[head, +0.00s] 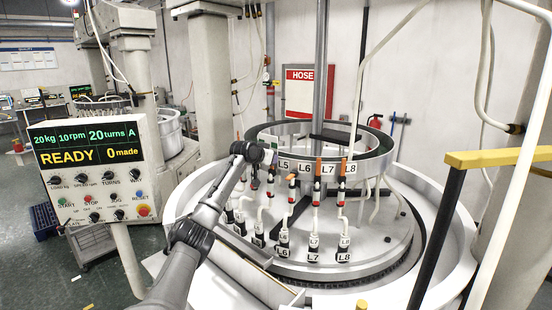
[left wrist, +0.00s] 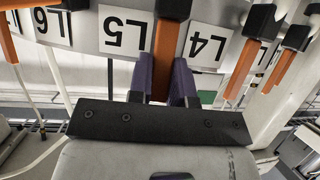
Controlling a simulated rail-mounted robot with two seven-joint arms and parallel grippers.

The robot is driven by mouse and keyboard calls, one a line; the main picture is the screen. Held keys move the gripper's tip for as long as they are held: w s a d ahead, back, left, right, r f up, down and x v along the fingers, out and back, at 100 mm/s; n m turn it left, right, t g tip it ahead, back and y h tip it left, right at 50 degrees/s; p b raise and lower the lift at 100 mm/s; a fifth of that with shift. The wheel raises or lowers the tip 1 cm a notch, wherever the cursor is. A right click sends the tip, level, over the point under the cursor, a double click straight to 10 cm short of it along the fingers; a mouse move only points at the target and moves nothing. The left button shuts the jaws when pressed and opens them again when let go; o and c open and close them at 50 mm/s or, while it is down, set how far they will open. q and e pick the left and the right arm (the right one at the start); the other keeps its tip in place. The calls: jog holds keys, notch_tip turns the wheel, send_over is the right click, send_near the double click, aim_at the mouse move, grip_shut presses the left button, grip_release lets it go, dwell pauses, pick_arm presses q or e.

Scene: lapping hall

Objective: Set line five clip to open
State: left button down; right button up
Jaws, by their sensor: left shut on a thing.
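My left gripper (head: 262,154) is at the ring's L5 label (head: 284,165). In the left wrist view its two purple fingers (left wrist: 167,72) are shut on an orange clip lever (left wrist: 166,42) beside the upside-down L5 label (left wrist: 123,32). I take this lever for the line five clip. It runs from a black block (left wrist: 173,8) down between the fingers, and its far end is hidden by the gripper. In the head view the gripper hides most of this clip. I cannot tell whether it is set open or closed. My right gripper is out of view.
Neighbouring orange levers stand close by, one past the L4 label (left wrist: 207,46) and one near L6 (left wrist: 8,38). Hoses with white fittings hang below the ring (head: 375,165). A control panel (head: 95,165) reads READY. A yellow-topped rail (head: 500,157) stands at the right.

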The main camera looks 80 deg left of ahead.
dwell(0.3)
pick_arm(q)
jog(key=c, duration=1)
grip_release()
jog(key=shift+c, duration=0.2)
jog(key=shift+s+d+b, duration=0.15)
jog(key=shift+d+b, duration=0.1)
jog(key=shift+b, duration=0.05)
jog(key=b+v, duration=0.4)
jog(key=v, duration=0.9)
jog(key=shift+r+b, duration=0.2)
jog(key=shift+b, duration=0.2)
jog(key=shift+s+a, duration=0.1)
jog(key=shift+s, duration=0.1)
